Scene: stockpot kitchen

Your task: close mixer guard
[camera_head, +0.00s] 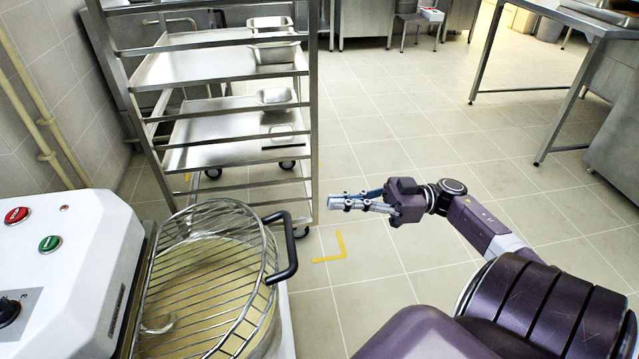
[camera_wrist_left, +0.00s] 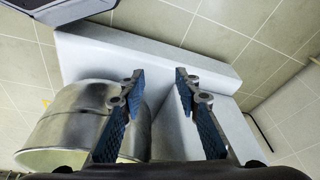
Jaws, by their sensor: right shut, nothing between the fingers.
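The mixer (camera_head: 65,265) stands at the lower left of the head view, white with a red and a green button. Its wire guard (camera_head: 205,285) spans the bowl region, and a black handle (camera_head: 288,250) sticks out at its right side. I cannot tell whether the guard is fully down. My right gripper (camera_head: 333,202) is shut and empty, in the air to the right of the handle and apart from it. My left gripper (camera_wrist_left: 158,76) shows only in the left wrist view, open and empty, over the pale mixer body (camera_wrist_left: 165,50), beside the metal bowl (camera_wrist_left: 75,120).
A steel rack on wheels (camera_head: 313,100) with trays and pans stands behind the mixer. Yellow tape (camera_head: 341,248) marks the floor near it. A steel table (camera_head: 560,22) stands at the upper right. The tiled floor (camera_head: 420,130) between is clear.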

